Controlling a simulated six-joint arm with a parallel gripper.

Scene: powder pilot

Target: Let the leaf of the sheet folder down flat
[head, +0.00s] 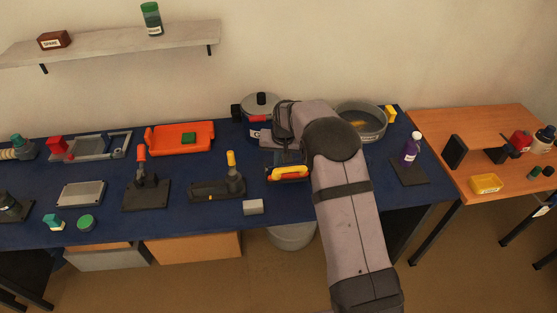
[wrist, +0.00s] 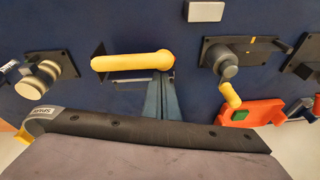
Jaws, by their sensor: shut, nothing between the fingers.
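The sheet folder shows in the head view just left of my forearm, with a yellow bar (head: 288,173) along its near side; the arm hides much of it. In the wrist view the yellow bar (wrist: 130,62) lies across the upper middle, above a dark plate (wrist: 99,72). I cannot tell the leaf's exact tilt. My gripper (wrist: 165,80) is shut and empty; its teal fingers end close by the right end of the bar. Whether they touch it is unclear. In the head view the fingers are hidden.
A lever fixture with a yellow grip (head: 232,170) stands left of the folder, with a white block (head: 252,207) in front. An orange tray (head: 165,138) is at the back left. A round pan (head: 361,121) and a purple bottle (head: 411,150) are to the right.

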